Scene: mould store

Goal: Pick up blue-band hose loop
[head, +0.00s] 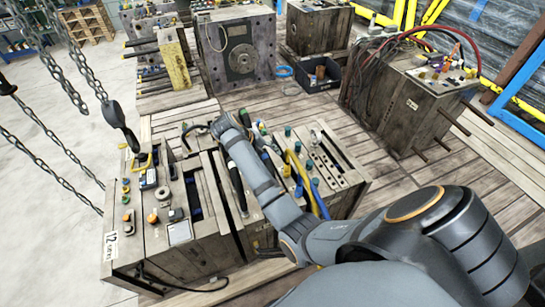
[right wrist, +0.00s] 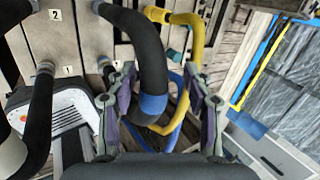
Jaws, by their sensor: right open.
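In the right wrist view, a thick black hose loop with a blue band (right wrist: 153,104) hangs down between the two fingers of my right gripper (right wrist: 160,84). The gripper is open, with a finger on each side of the hose and visible gaps. I cannot tell whether either finger touches it. In the head view, my right arm reaches across the front mould, and the right gripper (head: 194,129) is at its far edge, small and partly hidden. I cannot make out the blue-band loop there. My left gripper is not in view.
A second black hose (right wrist: 38,110) stands left. The front mould (head: 130,245) has several fittings on top. Chains with a hook (head: 121,125) hang at left. More moulds (head: 238,50) stand behind.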

